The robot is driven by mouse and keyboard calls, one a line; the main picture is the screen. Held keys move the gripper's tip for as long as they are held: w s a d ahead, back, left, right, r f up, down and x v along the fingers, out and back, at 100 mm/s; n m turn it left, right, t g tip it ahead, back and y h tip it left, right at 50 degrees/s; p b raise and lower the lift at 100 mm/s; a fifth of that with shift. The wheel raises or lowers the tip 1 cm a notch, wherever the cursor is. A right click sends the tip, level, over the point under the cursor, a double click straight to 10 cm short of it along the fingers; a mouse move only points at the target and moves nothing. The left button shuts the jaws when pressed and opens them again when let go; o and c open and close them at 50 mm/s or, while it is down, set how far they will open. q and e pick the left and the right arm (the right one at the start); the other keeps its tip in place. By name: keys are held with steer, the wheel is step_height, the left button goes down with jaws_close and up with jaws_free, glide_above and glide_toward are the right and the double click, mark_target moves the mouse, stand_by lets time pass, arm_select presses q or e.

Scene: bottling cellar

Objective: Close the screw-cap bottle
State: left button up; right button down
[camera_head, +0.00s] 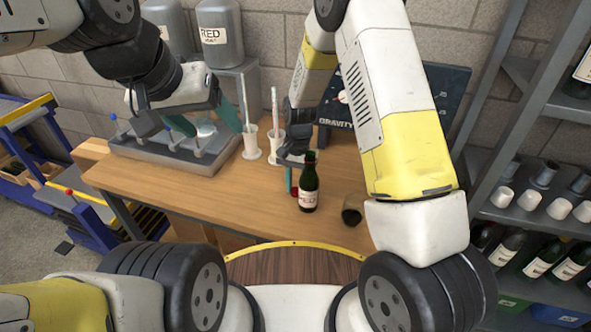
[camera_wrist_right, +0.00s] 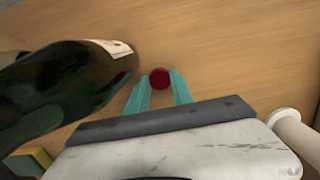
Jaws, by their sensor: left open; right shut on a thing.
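A dark green bottle (camera_head: 309,190) with a pale label stands upright on the wooden table. In the right wrist view the bottle (camera_wrist_right: 60,88) is close on the left, apart from my fingers. My right gripper (camera_head: 290,186) points down just left of the bottle. It is shut on a small dark red cap (camera_wrist_right: 160,78), held between its teal fingertips; the cap also shows in the head view (camera_head: 294,192). My left gripper (camera_head: 207,122) is open, with its teal fingers spread above the grey filling tray at the back left. The bottle's mouth is too small to make out.
The grey tray (camera_head: 165,154) with upright spouts is at the table's back left. White measuring cylinders (camera_head: 251,142) stand behind my right gripper. A dark glass (camera_head: 352,211) is right of the bottle. A dark gravity board (camera_head: 440,90) stands behind. The table's front left is clear.

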mark_target(296, 190)
steer(key=shift+r, duration=0.1)
step_height(296, 190, up, 18)
stand_by(0.5)
steer(key=d+f+n, duration=0.1)
steer(key=d+f, duration=0.3)
steer(key=d, duration=0.1)
steer(key=d+f+n, duration=0.1)
steer(key=d+f, duration=0.3)
steer(key=d, duration=0.1)
steer(key=d+f+n, duration=0.1)
steer(key=d+f, duration=0.2)
steer(key=d, duration=0.2)
steer(key=shift+s+f+n, duration=0.25)
steer(key=shift+f+n, duration=0.05)
steer(key=shift+f, duration=0.1)
